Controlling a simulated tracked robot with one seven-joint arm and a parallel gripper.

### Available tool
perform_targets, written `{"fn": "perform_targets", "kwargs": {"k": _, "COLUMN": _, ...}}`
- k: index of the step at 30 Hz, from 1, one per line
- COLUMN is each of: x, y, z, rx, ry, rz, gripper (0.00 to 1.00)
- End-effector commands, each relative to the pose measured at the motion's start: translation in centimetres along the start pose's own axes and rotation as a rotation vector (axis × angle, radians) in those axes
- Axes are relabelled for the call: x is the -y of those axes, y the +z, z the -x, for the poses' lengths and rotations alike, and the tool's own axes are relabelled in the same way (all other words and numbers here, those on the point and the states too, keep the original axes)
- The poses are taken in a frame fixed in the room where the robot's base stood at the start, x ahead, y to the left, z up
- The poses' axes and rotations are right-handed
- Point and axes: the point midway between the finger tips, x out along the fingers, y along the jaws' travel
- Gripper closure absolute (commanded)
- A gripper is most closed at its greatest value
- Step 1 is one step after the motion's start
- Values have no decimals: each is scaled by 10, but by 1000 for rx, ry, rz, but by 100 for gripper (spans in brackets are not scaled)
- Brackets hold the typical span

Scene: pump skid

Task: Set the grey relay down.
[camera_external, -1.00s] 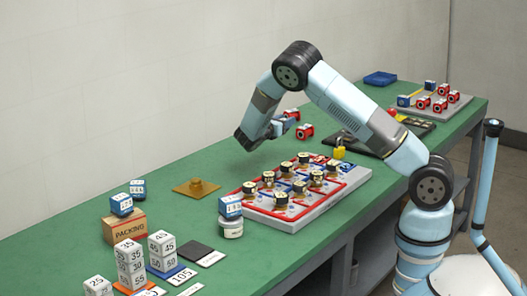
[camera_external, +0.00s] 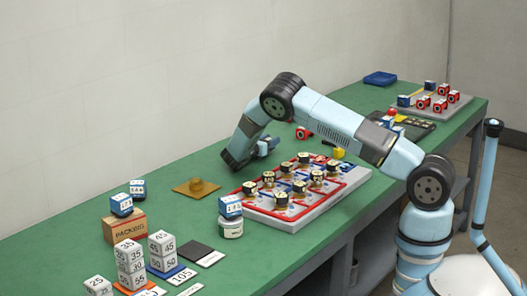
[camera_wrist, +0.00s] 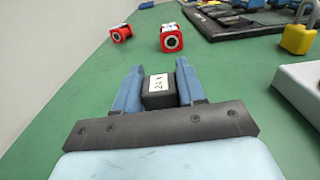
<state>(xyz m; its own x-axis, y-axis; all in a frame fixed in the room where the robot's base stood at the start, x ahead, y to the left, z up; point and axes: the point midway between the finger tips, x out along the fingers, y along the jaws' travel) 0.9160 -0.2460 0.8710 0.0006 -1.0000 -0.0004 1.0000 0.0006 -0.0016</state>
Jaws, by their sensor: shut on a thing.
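My gripper (camera_external: 266,147) is low over the green bench, behind the grey panel with the black-topped knobs. In the wrist view my gripper (camera_wrist: 157,72) has its blue fingers shut on the grey relay (camera_wrist: 158,90), a dark grey block with a white label reading 24V. The relay sits between the fingers. I cannot tell whether its underside touches the bench. In the outside view the relay is not clearly visible.
Two red blocks with round faces (camera_wrist: 121,33) (camera_wrist: 171,38) stand ahead on the bench. A yellow padlock (camera_wrist: 297,38) is at the right. The knob panel (camera_external: 290,222) is close by. A brass-coloured plate (camera_external: 196,187) lies to the left. Bare bench surrounds my gripper.

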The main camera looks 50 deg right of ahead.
Motion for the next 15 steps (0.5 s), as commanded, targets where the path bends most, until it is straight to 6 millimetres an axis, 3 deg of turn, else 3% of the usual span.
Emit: {"fn": "perform_targets", "kwargs": {"k": 15, "x": 0, "y": -10, "z": 0, "rx": 0, "ry": 0, "rz": -1, "gripper": 91}}
